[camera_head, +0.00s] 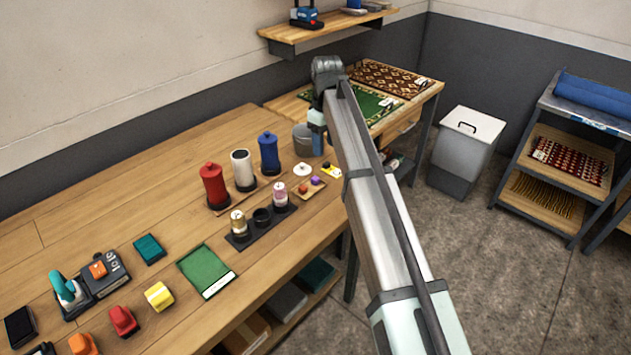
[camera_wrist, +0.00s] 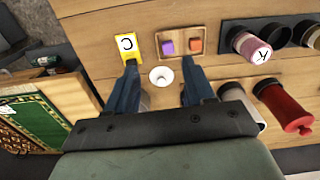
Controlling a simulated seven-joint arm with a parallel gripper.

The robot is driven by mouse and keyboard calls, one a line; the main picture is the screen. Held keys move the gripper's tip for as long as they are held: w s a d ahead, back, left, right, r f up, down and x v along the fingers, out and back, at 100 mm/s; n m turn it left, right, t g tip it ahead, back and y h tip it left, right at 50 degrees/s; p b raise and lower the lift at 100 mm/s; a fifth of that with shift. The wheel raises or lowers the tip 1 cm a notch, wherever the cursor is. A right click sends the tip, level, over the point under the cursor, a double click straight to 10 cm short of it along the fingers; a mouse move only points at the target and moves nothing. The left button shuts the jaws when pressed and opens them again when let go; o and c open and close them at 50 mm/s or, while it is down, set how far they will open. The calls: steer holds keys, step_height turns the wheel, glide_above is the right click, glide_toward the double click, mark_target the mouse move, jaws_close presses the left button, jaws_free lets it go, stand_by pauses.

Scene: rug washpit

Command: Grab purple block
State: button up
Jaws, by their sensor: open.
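The purple block (camera_head: 315,180) is a small cube lying on a small wooden tray (camera_head: 304,196) beside an orange block (camera_head: 303,188). In the wrist view the purple block (camera_wrist: 168,46) sits left of the orange block (camera_wrist: 195,45), on the same tray (camera_wrist: 182,59). My gripper (camera_wrist: 160,74) is open and empty, its two fingers apart above the bench. The purple block shows beyond the fingertips in the wrist view, not between them. A white round lid-like thing (camera_wrist: 160,76) shows between the fingers.
A dark holder with spools (camera_head: 262,218) is to the left. A green rug (camera_head: 370,105) lies on the farther table.

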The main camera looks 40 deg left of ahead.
steer(key=s+a+r, duration=0.1)
steer(key=a, duration=0.1)
glide_above(317, 179)
step_height(317, 179, down, 7)
steer(key=shift+f, duration=0.2)
steer(key=shift+a+f, duration=0.1)
steer(key=shift+f, duration=2.9)
jaws_close()
